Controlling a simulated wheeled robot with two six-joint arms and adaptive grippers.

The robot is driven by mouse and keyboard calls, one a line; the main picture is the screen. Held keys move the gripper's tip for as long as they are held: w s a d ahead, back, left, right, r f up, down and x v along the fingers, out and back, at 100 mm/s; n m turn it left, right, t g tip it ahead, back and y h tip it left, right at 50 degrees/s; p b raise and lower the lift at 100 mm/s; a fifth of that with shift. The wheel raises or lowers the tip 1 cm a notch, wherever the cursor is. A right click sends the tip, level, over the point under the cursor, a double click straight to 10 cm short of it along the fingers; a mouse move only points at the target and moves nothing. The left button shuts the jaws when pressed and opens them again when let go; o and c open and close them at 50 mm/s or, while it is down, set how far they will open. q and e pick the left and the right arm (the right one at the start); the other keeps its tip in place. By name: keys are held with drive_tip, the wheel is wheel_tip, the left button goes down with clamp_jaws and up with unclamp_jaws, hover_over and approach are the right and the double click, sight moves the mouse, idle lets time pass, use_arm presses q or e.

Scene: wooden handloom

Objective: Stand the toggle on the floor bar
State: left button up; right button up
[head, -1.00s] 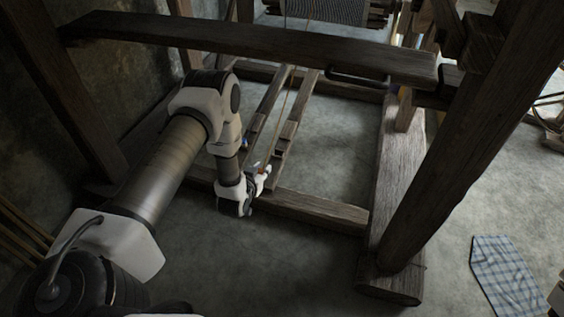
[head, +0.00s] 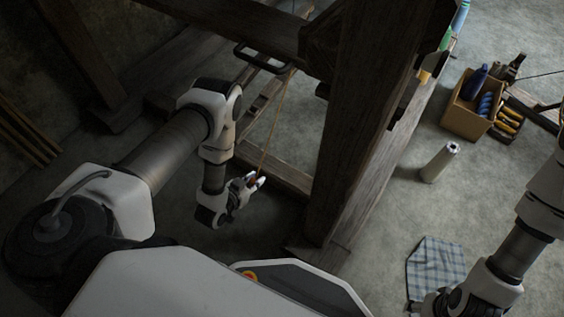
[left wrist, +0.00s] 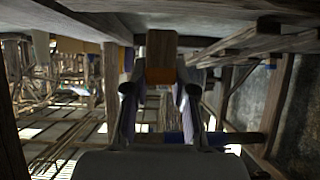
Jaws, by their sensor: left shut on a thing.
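My left gripper (head: 258,181) is shut on a small orange-brown wooden block, which I take to be the toggle; the block (left wrist: 161,58) shows between the fingertips in the left wrist view. A tan cord (head: 272,130) runs from the fingertips up into the loom. The floor bar (head: 278,169) is the low dark beam just beyond the gripper in the head view. I cannot tell whether the toggle touches it. My right arm comes in at the right, and the fingers of its gripper cannot be made out at the bottom edge.
A thick loom post (head: 365,115) stands right of my left gripper. Treadle bars (head: 258,108) lie behind it. On the floor at the right are a checked cloth (head: 435,265), a pale cylinder (head: 440,162) and a box of yarn (head: 466,118). Bare floor lies between them.

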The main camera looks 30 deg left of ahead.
use_arm(q)
drive_tip(key=w+f+b, duration=0.1)
drive_tip(key=w+b, duration=0.1)
drive_tip(key=w, duration=0.2)
drive_tip(key=w+d+f+b, duration=0.1)
drive_tip(key=w+b, duration=0.1)
drive_tip(key=w, duration=0.2)
drive_tip(key=w+b, duration=0.2)
drive_tip(key=w, duration=0.2)
drive_tip(key=shift+w+d+f, duration=0.15)
drive_tip(key=shift+w+f, duration=0.05)
drive_tip(key=shift+f, duration=0.2)
drive_tip(key=shift+w+f+b, duration=0.15)
drive_tip(key=shift+f+b, duration=0.2)
wheel_tip(320, 180, down, 3)
drive_tip(key=shift+r+b, duration=0.1)
drive_tip(key=shift+b, duration=0.95)
drive_tip(key=shift+r, duration=0.1)
drive_tip(key=shift+c, duration=0.3)
drive_tip(key=o, duration=0.8)
drive_tip(key=shift+o, duration=0.2)
use_arm(e)
wheel_tip(320, 180, down, 8)
